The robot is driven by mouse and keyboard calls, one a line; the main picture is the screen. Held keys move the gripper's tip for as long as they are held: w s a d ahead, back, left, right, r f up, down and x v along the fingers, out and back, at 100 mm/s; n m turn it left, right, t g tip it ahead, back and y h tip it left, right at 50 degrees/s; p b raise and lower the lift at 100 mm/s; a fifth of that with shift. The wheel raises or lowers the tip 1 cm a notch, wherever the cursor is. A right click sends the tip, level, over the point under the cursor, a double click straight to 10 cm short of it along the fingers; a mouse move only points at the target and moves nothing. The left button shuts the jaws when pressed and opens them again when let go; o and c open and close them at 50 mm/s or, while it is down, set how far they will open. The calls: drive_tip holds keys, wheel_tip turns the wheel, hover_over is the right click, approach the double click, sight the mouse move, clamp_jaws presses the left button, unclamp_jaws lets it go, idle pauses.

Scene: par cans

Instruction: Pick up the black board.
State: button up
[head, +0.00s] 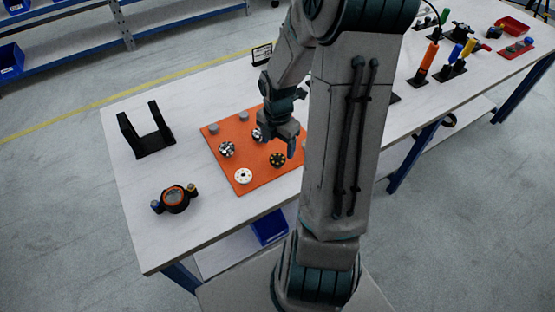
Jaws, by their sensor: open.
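A black round board (277,160) with pale dots lies on the orange mat (215,132), toward its right side. My gripper (284,145) is over the right half of the mat, just above and behind the black board in the picture. It is open, with nothing seen between its fingers. Any gap between the fingertips and the board is too small to judge. A white round board (243,176) lies to the left of the black one, nearer the front edge of the mat.
Two dark-and-white round pieces (227,149) (257,134) and small grey cylinders (213,128) are on the mat. A black U-shaped stand (152,145) and a black ring-shaped fixture (174,198) stand to the left. My arm hides the table's middle. Tools stand at the far right.

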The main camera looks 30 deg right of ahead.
sight(278, 158)
wheel_tip(278, 158, down, 5)
drive_tip(key=shift+w+f, duration=0.1)
idle(0.3)
drive_tip(key=c, duration=1.1)
